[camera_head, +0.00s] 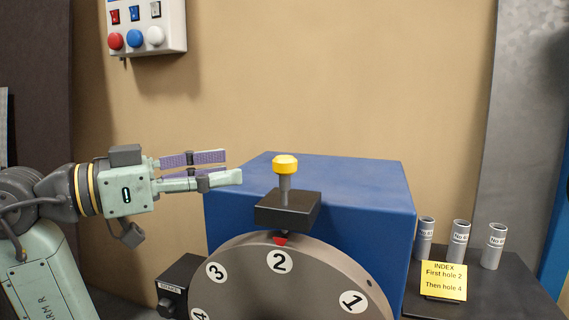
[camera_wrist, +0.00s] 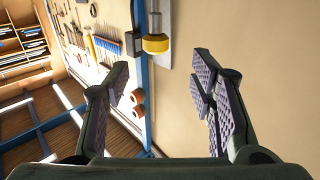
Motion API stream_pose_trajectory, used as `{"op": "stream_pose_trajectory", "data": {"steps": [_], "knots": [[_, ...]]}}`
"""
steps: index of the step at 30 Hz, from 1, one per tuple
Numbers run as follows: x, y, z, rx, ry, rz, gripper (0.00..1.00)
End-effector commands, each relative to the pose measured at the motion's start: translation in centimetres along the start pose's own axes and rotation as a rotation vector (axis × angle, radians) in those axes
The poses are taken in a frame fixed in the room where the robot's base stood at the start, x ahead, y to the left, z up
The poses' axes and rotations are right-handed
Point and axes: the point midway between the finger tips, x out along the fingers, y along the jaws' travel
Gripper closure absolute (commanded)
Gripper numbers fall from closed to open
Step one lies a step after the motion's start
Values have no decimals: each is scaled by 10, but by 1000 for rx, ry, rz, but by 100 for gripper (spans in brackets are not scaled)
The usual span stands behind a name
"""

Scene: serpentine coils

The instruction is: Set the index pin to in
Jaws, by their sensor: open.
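The index pin (camera_head: 285,170) has a yellow knob on a grey shaft and stands upright in a black block (camera_head: 288,208). A length of shaft shows between knob and block; its lower end is hidden. Below it, the grey index dial (camera_head: 310,280) has its number 2 at the red pointer (camera_head: 280,241). My gripper (camera_head: 232,166) is open and empty, left of the pin at about knob height in the picture, apart from it.
The blue housing (camera_head: 340,190) stands behind the pin. A yellow card (camera_head: 443,276) reads "First hole 2, Then hole 4", near several grey tubes (camera_head: 459,240). A button panel (camera_head: 146,25) hangs upper left. The wrist view shows a tool board (camera_wrist: 95,45) and a yellow fitting (camera_wrist: 155,44).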

Motion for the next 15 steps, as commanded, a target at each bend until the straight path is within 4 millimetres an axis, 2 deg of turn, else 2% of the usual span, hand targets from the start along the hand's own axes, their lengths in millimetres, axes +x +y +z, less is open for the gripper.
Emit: {"op": "stream_pose_trajectory", "data": {"steps": [5,15], "knots": [[16,3,0,0,-13,19,50],[79,4,0,0,-11,17,50]]}}
